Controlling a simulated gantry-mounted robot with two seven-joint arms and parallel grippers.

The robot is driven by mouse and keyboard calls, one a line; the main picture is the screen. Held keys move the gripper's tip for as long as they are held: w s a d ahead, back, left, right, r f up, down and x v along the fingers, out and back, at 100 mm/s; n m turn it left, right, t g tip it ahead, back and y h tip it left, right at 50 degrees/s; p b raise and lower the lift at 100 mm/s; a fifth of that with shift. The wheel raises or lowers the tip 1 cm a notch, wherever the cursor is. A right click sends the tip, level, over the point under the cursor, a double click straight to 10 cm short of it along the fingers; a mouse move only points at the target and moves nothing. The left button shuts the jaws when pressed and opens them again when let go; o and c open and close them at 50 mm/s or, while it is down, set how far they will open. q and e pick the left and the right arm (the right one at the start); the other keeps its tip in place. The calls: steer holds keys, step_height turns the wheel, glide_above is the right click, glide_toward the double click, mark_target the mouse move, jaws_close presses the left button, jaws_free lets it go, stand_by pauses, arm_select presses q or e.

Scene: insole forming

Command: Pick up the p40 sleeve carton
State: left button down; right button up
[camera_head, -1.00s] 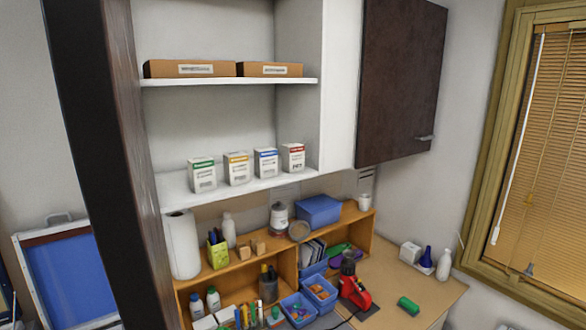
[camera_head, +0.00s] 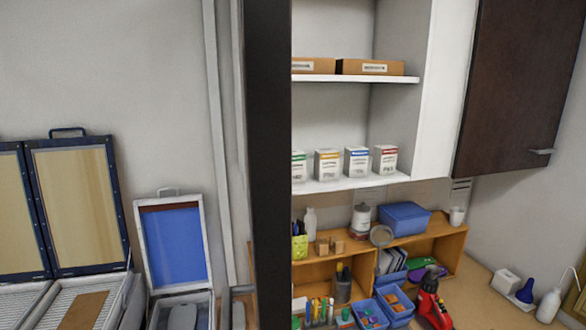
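A row of small white cartons stands upright on the lower cabinet shelf (camera_head: 345,183). From left to right they are a green-topped carton (camera_head: 299,168), a yellow-topped carton (camera_head: 327,166), a blue-topped carton (camera_head: 357,163) and a red-topped carton (camera_head: 385,160). The print is too small to read, so I cannot tell which one is the p40 sleeve carton. The dark cabinet door at the left partly hides the green-topped carton. Neither of my grippers shows in the head view.
Long brown boxes (camera_head: 369,67) lie on the upper shelf. The dark open door (camera_head: 268,160) stands edge-on at the left. Below are a wooden organizer (camera_head: 318,272), a blue box (camera_head: 404,218) and a red tool (camera_head: 431,305). Open cases (camera_head: 77,205) stand at far left.

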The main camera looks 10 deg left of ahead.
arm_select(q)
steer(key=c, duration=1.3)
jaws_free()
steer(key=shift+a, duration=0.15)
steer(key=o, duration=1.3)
